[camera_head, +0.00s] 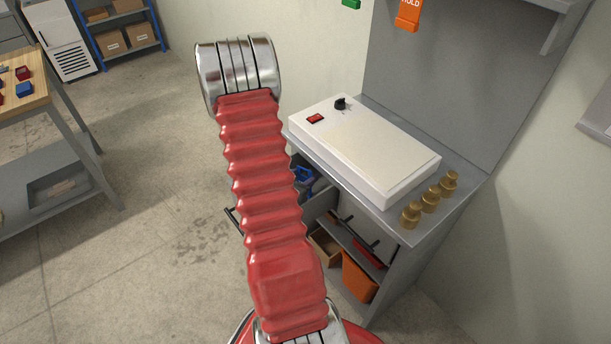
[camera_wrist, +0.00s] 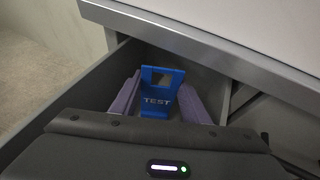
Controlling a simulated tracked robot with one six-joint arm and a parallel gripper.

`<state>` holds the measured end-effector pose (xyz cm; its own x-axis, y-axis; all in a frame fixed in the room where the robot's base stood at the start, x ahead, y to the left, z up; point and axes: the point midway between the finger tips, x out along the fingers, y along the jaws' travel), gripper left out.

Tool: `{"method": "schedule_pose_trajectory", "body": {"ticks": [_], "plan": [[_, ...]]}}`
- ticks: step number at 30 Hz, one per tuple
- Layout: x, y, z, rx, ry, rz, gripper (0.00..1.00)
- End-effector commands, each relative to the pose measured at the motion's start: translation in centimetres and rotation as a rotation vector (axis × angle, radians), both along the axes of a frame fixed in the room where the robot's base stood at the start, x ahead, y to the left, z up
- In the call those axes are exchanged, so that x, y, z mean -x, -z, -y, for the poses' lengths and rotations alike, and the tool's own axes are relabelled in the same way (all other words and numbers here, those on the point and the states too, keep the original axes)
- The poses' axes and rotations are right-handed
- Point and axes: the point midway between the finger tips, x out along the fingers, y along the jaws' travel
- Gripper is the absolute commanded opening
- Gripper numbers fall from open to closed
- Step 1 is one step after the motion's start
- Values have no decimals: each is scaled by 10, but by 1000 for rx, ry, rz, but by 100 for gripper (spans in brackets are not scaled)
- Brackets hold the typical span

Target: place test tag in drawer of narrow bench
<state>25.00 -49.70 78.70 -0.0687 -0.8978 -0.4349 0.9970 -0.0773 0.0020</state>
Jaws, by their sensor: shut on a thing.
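The blue test tag (camera_wrist: 155,110), with "TEST" on its face and a square hole near its top, stands between the two purple fingers of my gripper (camera_wrist: 158,97) in the wrist view. My gripper is shut on it. Tag and fingers are inside the outline of the open grey drawer (camera_wrist: 70,95); I cannot tell whether the tag touches the drawer's floor. The narrow grey bench (camera_head: 451,209) is at the right in the head view, its top edge (camera_wrist: 215,55) just beyond the drawer. In the head view my arm covers much of the drawer, and a bit of blue (camera_head: 303,178) shows beside it.
A white box (camera_head: 375,145) with a red switch and several brass weights (camera_head: 430,200) are on the bench top. Below are shelves with an orange bin (camera_head: 358,277). An orange tag (camera_head: 408,15) hangs above. A wooden-topped table (camera_head: 20,90) stands left, with clear floor between.

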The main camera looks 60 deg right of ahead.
Motion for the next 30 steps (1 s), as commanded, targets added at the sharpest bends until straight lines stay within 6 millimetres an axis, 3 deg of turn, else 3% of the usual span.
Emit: {"method": "schedule_pose_trajectory", "body": {"ticks": [14, 15, 23, 30], "plan": [[-1, 9, -2, -2, -2, -1, 10], [-1, 10, -2, -1, -2, -1, 42], [-1, 10, -2, -2, -2, -1, 60], [-1, 9, -2, -1, -2, -1, 60]]}}
